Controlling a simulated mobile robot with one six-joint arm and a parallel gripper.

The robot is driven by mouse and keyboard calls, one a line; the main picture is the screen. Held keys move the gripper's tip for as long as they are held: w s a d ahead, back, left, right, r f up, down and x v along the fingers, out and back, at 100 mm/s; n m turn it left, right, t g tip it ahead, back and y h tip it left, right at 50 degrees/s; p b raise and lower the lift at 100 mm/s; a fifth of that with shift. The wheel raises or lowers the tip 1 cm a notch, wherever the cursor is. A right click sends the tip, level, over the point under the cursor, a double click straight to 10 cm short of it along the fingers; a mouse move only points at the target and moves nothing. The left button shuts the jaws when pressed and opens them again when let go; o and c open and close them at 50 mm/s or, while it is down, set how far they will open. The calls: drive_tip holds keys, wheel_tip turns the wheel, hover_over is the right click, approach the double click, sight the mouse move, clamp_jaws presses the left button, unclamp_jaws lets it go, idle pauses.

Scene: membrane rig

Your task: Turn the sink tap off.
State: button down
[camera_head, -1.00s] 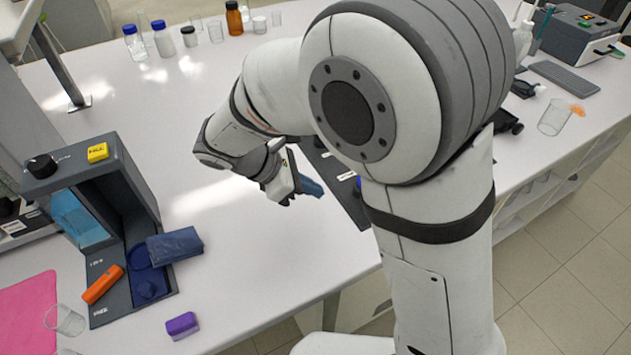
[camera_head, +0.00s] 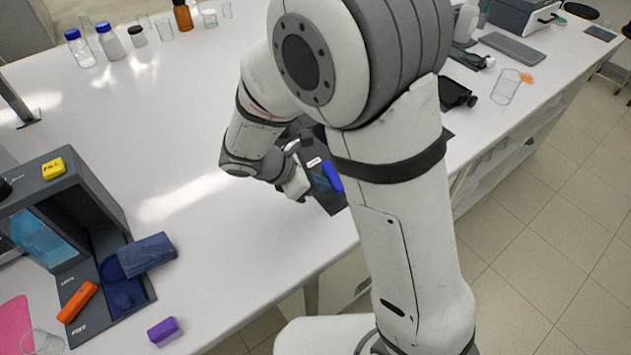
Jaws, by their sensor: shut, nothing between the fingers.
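No sink or tap shows in this view. My gripper (camera_head: 299,192) hangs at the end of my bent arm, low over the front part of the white bench. It looks shut and holds nothing I can see. Its fingertips are small and partly hidden, next to a dark tray-like thing (camera_head: 320,196) with a blue piece (camera_head: 333,176) on it. My upper arm hides much of the bench behind it.
A grey device with a yellow block (camera_head: 54,168) stands at left, with an orange piece (camera_head: 78,302), blue box (camera_head: 147,254) and purple block (camera_head: 163,331) nearby. Bottles (camera_head: 110,42) stand at the back. The bench middle-left is clear.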

drive_tip(key=shift+s+d+n+t, duration=0.15)
drive_tip(key=shift+d+n+t, duration=0.3)
drive_tip(key=shift+n, duration=0.15)
drive_tip(key=shift+s+d, duration=0.15)
drive_tip(key=shift+d, duration=0.45)
drive_tip(key=shift+a, duration=0.1)
